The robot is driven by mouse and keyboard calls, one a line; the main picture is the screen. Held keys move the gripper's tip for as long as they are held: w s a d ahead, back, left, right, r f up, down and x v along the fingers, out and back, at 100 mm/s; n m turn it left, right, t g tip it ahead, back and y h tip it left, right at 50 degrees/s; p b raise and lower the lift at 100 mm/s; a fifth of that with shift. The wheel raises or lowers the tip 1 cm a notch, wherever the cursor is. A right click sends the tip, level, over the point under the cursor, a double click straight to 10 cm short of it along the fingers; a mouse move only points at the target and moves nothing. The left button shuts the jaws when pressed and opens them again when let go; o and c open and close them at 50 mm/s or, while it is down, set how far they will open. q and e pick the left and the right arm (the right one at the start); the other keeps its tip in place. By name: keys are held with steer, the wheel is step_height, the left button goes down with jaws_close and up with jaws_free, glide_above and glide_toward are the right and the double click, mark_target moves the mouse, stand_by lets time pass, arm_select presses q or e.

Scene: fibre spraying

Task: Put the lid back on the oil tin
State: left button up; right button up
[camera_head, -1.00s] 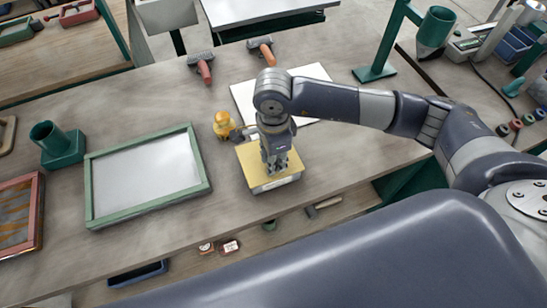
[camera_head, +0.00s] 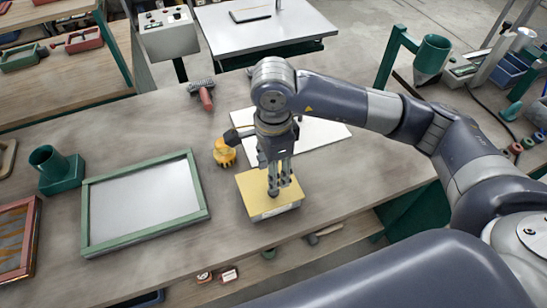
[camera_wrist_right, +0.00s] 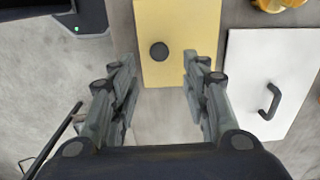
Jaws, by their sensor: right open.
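A box-like tin (camera_head: 287,207) with a flat yellow top and pale sides sits near the front edge of the bench. Its yellow top also fills the upper middle of the right wrist view (camera_wrist_right: 177,70). A round dark piece (camera_wrist_right: 159,51) lies on this top; I cannot tell if it is a knob, cap or opening. My right gripper (camera_head: 273,191) points down over the tin. In the wrist view its fingers (camera_wrist_right: 158,63) are apart with nothing between the tips, to either side of the dark piece. No separate lid can be made out. My left gripper is not in view.
A white board (camera_head: 321,137) lies behind the tin; the wrist view shows a dark handle (camera_wrist_right: 270,101) on it. A yellow-orange object (camera_head: 224,154) stands left of my gripper. A green-framed tray (camera_head: 88,215) lies farther left, with bare bench between it and the tin.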

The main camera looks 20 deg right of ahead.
steer(key=shift+r+b, duration=0.65)
steer(key=shift+r, duration=2.2)
